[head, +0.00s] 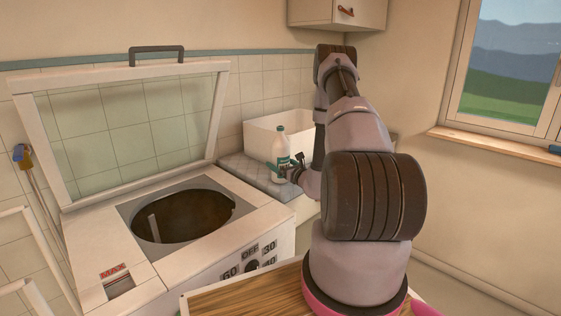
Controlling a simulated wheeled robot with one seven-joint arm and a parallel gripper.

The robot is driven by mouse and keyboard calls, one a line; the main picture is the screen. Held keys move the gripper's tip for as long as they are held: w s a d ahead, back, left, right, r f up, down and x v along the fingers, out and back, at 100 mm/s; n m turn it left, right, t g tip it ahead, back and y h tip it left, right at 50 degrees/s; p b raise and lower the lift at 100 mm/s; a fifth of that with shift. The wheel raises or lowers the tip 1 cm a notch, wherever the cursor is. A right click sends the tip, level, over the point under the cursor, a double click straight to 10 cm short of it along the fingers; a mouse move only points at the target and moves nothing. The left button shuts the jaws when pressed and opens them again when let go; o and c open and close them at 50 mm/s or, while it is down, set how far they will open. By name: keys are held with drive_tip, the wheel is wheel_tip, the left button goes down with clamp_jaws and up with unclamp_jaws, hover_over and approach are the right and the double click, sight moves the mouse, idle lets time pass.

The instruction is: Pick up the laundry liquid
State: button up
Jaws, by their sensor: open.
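The laundry liquid looks to be the white bottle (279,148) with a green label, upright on the grey tiled counter (243,168) to the right of the washing machine. My gripper (291,168) is open at the bottle's right side, at about the height of its label. Dark finger parts overlap the lower right of the bottle. The view is too small to tell whether the fingers touch it or stand around it. The far side of the bottle is hidden.
A top-loading washer (200,262) stands at left with its glass lid (130,130) raised and its drum open. A white basin (262,130) is behind the bottle. A cabinet (325,14) hangs above. A wooden board (245,298) is at the front. A window (510,65) is at right.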

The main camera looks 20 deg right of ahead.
clamp_jaws()
drive_tip(key=shift+w, duration=0.1)
drive_tip(key=shift+r, duration=0.15)
